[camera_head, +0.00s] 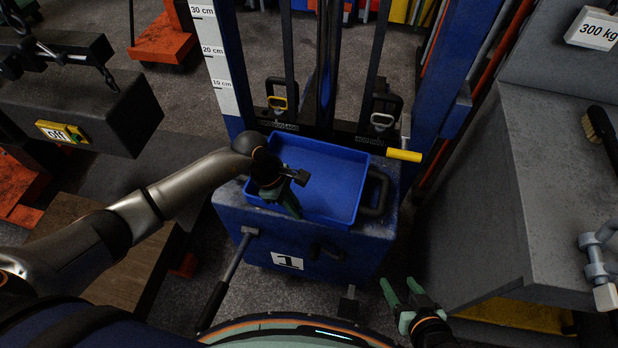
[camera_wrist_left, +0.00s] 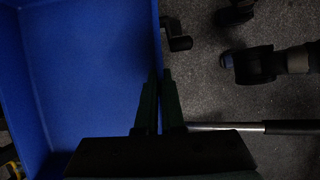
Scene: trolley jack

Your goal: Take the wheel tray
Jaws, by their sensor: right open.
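The wheel tray (camera_head: 335,165) is a shallow blue open box lying on top of the blue trolley jack's base. It looks empty. A black handle (camera_head: 376,196) shows on its right side. My left gripper (camera_head: 289,203) reaches down at the tray's near left edge. In the left wrist view its fingers (camera_wrist_left: 160,85) are close together, one on each side of the tray's wall (camera_wrist_left: 157,45), and look shut on it. The finger tips are partly dark. My right gripper (camera_head: 400,284) is open and empty, low in front of the jack, apart from the tray.
The jack's blue posts (camera_head: 461,60) and black lifting frame stand behind the tray. A lever with a yellow grip (camera_head: 404,155) sticks out at right. A grey bench (camera_head: 545,180) stands at right, and a dark block marked off (camera_head: 95,115) at left.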

